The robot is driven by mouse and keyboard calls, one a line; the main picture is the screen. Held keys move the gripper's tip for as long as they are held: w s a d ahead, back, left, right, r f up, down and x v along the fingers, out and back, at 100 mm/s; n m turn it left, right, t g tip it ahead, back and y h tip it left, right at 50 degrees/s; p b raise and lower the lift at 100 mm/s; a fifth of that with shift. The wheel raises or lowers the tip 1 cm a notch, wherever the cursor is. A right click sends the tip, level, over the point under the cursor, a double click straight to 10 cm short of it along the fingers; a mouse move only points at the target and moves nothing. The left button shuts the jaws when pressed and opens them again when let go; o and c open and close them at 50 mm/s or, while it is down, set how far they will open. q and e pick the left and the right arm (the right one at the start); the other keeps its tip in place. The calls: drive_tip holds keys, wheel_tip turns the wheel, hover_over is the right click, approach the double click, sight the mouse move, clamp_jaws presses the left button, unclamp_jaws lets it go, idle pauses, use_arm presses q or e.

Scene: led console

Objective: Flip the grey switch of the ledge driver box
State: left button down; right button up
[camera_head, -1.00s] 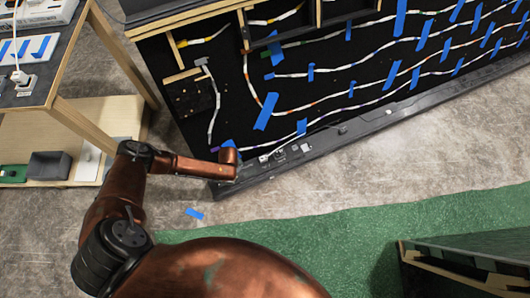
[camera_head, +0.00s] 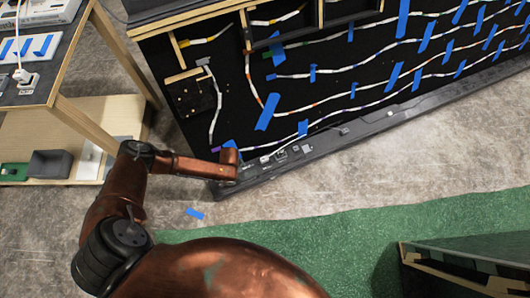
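A black ledge (camera_head: 365,122) runs along the lower edge of the black LED panel (camera_head: 330,95). Small dark and light boxes (camera_head: 281,155) sit on its left part; one may be the driver box. The grey switch is too small to make out. My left arm comes in from the left, and its copper end (camera_head: 229,158) is over or against the ledge's left end. Contact cannot be judged. The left gripper's fingers cannot be made out at the arm's end. My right gripper is out of view.
A wooden bench (camera_head: 75,125) with a lower shelf stands at the left, holding a grey bin (camera_head: 50,164). A piece of blue tape (camera_head: 195,214) lies on the concrete floor. A green mat (camera_head: 330,236) and a dark box-like structure (camera_head: 475,262) are at the lower right.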

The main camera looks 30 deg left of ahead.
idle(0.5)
use_arm(q)
drive_tip(key=shift+f, duration=0.25)
drive_tip(key=shift+f+b, duration=0.3)
drive_tip(key=shift+f, duration=0.05)
drive_tip(key=shift+f+b, duration=0.4)
drive_tip(key=shift+f, duration=0.3)
drive_tip(key=shift+f, duration=0.2)
drive_tip(key=shift+w+a, duration=0.2)
drive_tip(key=shift+a, duration=0.05)
drive_tip(key=shift+w+a+b, duration=0.3)
drive_tip(key=shift+w+a, duration=0.1)
drive_tip(key=shift+a, duration=0.35)
drive_tip(key=shift+w, duration=0.1)
